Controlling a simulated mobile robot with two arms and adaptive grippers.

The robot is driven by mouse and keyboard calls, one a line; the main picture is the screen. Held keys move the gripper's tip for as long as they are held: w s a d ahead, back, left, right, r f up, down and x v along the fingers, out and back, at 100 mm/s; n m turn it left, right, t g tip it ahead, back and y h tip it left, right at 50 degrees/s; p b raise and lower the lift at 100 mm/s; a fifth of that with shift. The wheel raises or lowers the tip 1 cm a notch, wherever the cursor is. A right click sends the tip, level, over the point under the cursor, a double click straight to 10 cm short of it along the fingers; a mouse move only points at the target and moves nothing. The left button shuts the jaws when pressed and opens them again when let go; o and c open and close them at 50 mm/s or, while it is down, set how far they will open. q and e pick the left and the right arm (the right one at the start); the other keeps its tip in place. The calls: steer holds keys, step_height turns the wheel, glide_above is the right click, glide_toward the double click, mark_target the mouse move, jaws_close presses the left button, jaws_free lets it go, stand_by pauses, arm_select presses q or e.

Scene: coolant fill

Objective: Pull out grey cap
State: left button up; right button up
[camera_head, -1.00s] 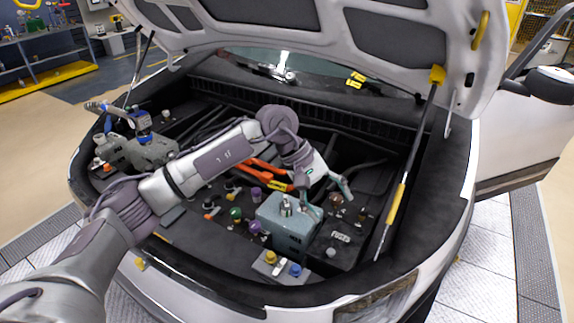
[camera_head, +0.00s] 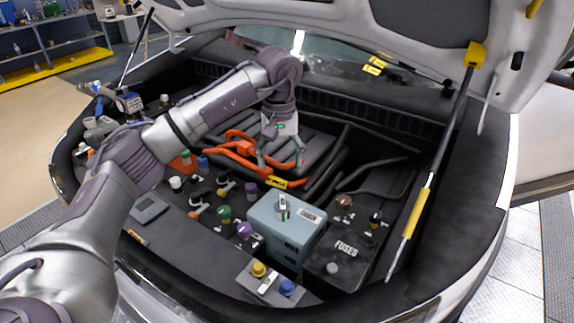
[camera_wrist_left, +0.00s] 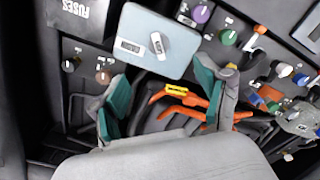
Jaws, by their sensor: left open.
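A light blue-grey tank (camera_head: 265,228) stands at the front middle of the engine bay. A grey cap (camera_head: 283,207) with a raised grip sits upright on its top. The cap also shows in the left wrist view (camera_wrist_left: 160,45) on the tank lid. My left gripper (camera_head: 280,160) is behind the tank, apart from it, above the orange cables. Its green-padded fingers are spread wide in the left wrist view (camera_wrist_left: 164,98), with nothing held between them. The tank and cap lie beyond the fingertips there. My right gripper is not in view.
A black fuse box (camera_head: 345,250) with a small grey knob is right of the tank. Green (camera_head: 224,213), purple (camera_head: 244,230), yellow (camera_head: 258,269) and blue (camera_head: 287,287) caps stand nearby. Orange cables (camera_head: 240,145) lie behind. A hood prop (camera_head: 425,180) rises at right.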

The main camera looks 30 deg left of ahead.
mark_target(282, 201)
arm_select(q)
steer(key=f+p, duration=0.1)
steer(key=f, duration=0.8)
steer(key=w+f+p, duration=0.1)
steer(key=f, duration=0.3)
steer(key=shift+f+p, duration=0.35)
steer(key=shift+f, duration=0.65)
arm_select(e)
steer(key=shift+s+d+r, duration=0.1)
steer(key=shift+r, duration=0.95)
